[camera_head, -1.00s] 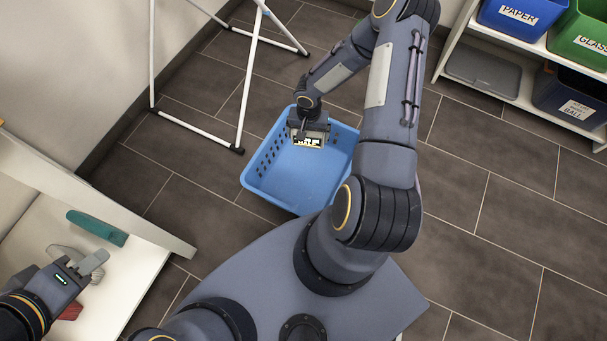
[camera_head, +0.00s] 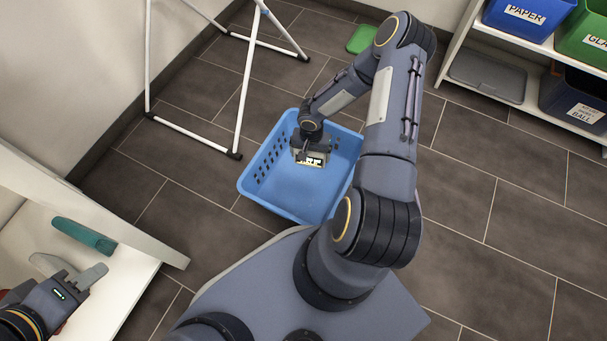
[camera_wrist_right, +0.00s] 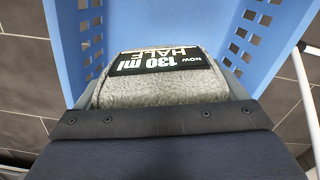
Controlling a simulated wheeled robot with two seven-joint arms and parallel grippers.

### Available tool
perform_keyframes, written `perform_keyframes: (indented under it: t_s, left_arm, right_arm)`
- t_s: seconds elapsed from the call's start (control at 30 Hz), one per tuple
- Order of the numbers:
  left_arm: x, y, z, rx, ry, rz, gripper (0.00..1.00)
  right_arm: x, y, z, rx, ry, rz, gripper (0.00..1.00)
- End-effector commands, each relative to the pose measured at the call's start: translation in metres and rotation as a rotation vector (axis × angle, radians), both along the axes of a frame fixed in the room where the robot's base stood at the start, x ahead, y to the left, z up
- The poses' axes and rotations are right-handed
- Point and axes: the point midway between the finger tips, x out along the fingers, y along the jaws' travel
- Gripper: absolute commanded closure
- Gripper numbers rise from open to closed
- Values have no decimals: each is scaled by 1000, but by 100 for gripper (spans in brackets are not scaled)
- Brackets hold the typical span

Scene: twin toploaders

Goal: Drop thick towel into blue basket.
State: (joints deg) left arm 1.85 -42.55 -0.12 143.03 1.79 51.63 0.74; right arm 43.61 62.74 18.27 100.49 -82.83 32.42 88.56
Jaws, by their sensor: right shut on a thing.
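The blue basket (camera_head: 265,190) stands on the floor in the middle of the head view, and its perforated walls also fill the top of the right wrist view (camera_wrist_right: 240,35). My right gripper (camera_head: 309,150) is over the basket's inside, nearer its far end. It is shut on a grey, fuzzy, towel-like thing (camera_wrist_right: 150,90) with a black label reading "NOW HALF 130 ml". The gripper covers part of it, and I cannot tell whether it touches the basket floor. My left gripper (camera_head: 75,282) is at the lower left, by the white shelf; its fingers are unclear.
The white shelf (camera_head: 125,285) at left holds a teal object (camera_head: 84,236). White rack legs (camera_head: 243,100) stand behind the basket. A green object (camera_head: 363,39) lies on the floor beyond. Labelled bins, including a blue one (camera_head: 515,20), stand at upper right. Floor right of my arm is clear.

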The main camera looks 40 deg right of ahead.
Motion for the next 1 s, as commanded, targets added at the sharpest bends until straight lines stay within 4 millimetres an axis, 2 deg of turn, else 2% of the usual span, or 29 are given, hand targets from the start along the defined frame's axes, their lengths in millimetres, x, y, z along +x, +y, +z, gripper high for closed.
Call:
perform_keyframes:
  t_s: [0.17,0.2,0.27,0.47,0.57,0.8,1.0]
  left_arm:
    - [0,0,0,0,0,0,64]
    - [0,0,0,0,0,0,64]
    - [0,0,0,0,0,0,64]
    - [0,0,0,0,0,0,64]
    - [0,0,4,0,0,0,64]
    - [0,0,21,0,0,0,64]
    - [0,0,30,0,0,0,64]
  right_arm:
    - [0,0,0,-1,-1,0,36]
    - [0,0,0,0,0,0,7]
    - [0,0,0,-1,-1,0,0]
    - [0,0,1,0,0,0,0]
    - [1,0,7,-1,-1,0,0]
    - [1,-1,48,-3,-3,1,0]
    - [1,0,73,-1,-1,1,0]
